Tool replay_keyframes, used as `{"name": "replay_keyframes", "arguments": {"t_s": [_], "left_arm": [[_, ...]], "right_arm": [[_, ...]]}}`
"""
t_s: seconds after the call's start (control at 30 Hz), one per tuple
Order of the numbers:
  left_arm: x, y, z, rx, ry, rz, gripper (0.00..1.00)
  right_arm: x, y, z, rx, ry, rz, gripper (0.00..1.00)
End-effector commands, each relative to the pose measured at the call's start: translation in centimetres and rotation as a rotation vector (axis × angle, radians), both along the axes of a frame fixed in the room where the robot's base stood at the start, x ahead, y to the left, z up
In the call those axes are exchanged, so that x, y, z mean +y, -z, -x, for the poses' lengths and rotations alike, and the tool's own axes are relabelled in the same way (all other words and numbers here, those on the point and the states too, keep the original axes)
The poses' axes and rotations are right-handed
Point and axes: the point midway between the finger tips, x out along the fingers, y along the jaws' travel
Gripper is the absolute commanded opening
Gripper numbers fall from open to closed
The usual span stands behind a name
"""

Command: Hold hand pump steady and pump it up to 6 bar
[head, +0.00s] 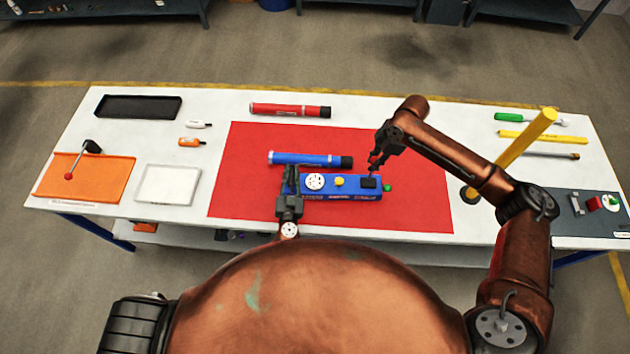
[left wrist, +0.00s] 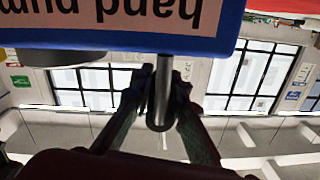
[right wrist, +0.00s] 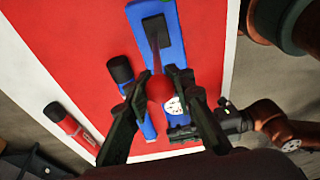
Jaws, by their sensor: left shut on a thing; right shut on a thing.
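The blue hand pump (head: 330,194) lies on the red mat with a white round gauge (head: 315,181), a yellow knob (head: 339,181) and a green end piece. The gauge reading is too small to read. My left gripper (head: 290,180) is at the pump's left end; in the left wrist view its fingers are closed around a metal bar (left wrist: 163,95) below the labelled blue side. My right gripper (head: 377,160) is above the pump's right end; in the right wrist view its fingers are shut on the red ball (right wrist: 160,89) of the dark pump lever (right wrist: 155,45).
A blue tube (head: 305,158) lies just behind the pump, and a red tube (head: 285,109) lies farther back. A yellow post (head: 520,145) stands right, near my right arm. An orange tray (head: 110,180) and white tray (head: 168,184) lie left.

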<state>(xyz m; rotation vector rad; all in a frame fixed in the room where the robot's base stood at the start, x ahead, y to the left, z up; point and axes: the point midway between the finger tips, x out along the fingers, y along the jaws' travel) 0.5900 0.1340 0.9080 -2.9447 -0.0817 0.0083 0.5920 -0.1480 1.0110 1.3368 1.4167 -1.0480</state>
Motion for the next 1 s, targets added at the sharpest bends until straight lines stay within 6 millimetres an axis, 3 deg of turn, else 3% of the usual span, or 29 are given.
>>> {"name": "replay_keyframes", "arguments": {"t_s": [1.0], "left_arm": [[0.2,0.0,0.0,-0.001,-0.003,-0.001,0.00]], "right_arm": [[-3.0,0.3,-0.2,0.013,0.003,-0.212,0.00]]}}
